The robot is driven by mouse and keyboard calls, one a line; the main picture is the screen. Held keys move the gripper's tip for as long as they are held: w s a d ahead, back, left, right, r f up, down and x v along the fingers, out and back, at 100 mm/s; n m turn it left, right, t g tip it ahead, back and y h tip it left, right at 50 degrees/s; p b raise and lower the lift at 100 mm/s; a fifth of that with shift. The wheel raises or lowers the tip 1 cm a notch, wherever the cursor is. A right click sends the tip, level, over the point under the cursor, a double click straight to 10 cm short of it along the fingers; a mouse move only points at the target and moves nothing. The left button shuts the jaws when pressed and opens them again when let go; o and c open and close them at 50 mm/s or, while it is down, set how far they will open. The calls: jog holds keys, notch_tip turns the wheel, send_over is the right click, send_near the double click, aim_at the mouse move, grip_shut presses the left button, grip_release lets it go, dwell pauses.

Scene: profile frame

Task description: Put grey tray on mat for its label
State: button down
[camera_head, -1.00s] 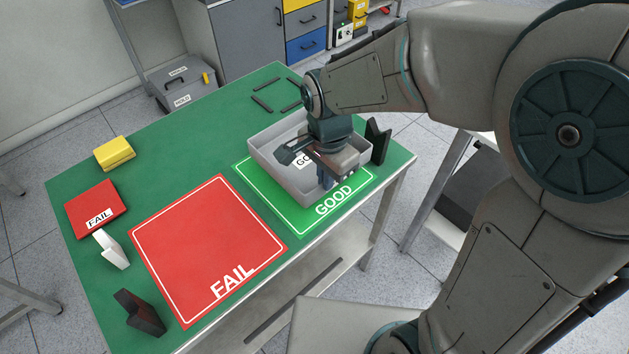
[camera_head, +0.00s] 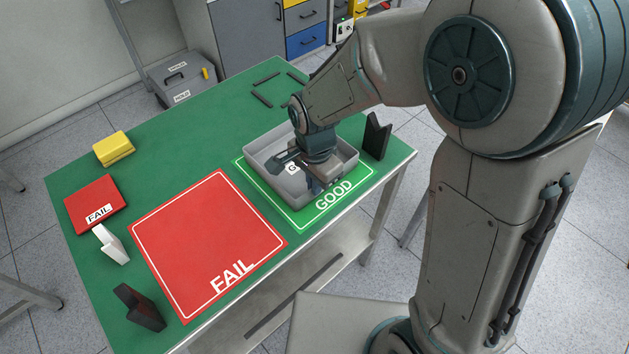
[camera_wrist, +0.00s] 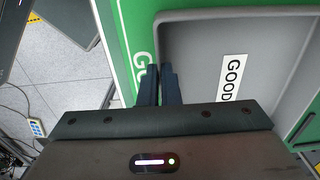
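The grey tray (camera_head: 268,180) is over the green GOOD mat (camera_head: 300,221), inside most of its white border. Its label, seen in the wrist view on the tray (camera_wrist: 275,75), reads GOOD. My gripper (camera_head: 314,188) is at the tray's front wall, pointing down. In the wrist view my gripper (camera_wrist: 160,86) has one finger outside the wall and one inside, close together on it. The tray looks level and low; whether its base fully touches the mat is hidden.
The red FAIL mat (camera_head: 205,245) lies to the left and is empty. A red FAIL box (camera_head: 95,203), a yellow block (camera_head: 114,149), a white holder (camera_head: 111,243) and a dark holder (camera_head: 139,307) stand at the left. Another dark holder (camera_head: 377,136) stands right of the tray.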

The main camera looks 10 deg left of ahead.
jog(key=c, duration=1.6)
grip_release()
jog(key=shift+c, duration=0.2)
jog(key=shift+r, duration=0.1)
notch_tip(320, 180, up, 12)
jog(key=p, duration=0.1)
jog(key=s+d+n+t, duration=0.1)
jog(key=s+d+n, duration=0.1)
jog(key=d, duration=0.5)
jog(key=s+d+n, duration=0.3)
jog(key=d, duration=0.4)
jog(key=s+d+r+n+t, duration=0.1)
jog(key=s+d+n, duration=0.1)
jog(key=d, duration=0.4)
jog(key=shift+s+d+n+t, duration=0.3)
jog(key=shift+s+d+n, duration=0.05)
jog(key=shift+d+n, duration=0.05)
